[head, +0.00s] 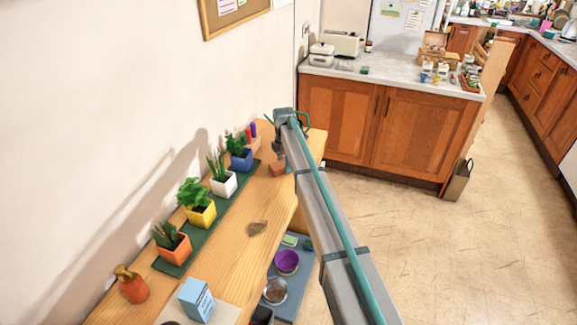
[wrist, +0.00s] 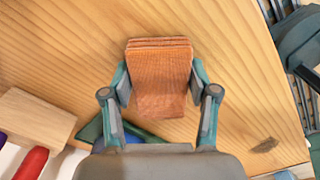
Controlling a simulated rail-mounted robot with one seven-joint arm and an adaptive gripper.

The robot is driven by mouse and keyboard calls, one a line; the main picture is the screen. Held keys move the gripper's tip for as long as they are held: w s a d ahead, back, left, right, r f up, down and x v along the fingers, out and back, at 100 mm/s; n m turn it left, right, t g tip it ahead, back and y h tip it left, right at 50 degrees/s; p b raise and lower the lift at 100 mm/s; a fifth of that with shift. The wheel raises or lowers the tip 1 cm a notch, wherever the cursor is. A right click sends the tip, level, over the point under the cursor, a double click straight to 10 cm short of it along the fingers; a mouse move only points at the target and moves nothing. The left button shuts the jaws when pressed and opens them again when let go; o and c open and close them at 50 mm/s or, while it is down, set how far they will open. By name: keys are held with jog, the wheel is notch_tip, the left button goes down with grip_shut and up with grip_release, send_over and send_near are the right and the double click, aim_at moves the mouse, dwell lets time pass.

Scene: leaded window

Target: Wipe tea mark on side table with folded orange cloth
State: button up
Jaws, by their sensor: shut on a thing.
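The folded orange cloth (wrist: 160,72) is gripped between the two fingers of my gripper (wrist: 160,86), which is shut on its sides. In the head view the cloth (head: 278,169) shows small beneath my gripper (head: 282,157), over the far end of the wooden side table (head: 222,268). I cannot tell whether it touches the tabletop. The brown tea mark (head: 257,228) lies on bare wood nearer the middle of the table, apart from the cloth. The mark also shows at the lower right of the wrist view (wrist: 264,145).
Several potted plants, including a yellow pot (head: 202,215), stand on a green mat (head: 176,268) along the wall. A wooden block with pens (wrist: 36,115) is near my gripper. A spray bottle (head: 131,285) and blue box (head: 196,299) stand at the near end. Wood around the mark is clear.

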jog(key=shift+w+a, duration=0.3)
jog(key=shift+a, duration=0.5)
jog(key=shift+a+r, duration=0.2)
jog(key=shift+r, duration=0.05)
jog(key=shift+d+r+p, duration=0.1)
jog(key=shift+r+p, duration=1.3)
jog(key=shift+r, duration=2.45)
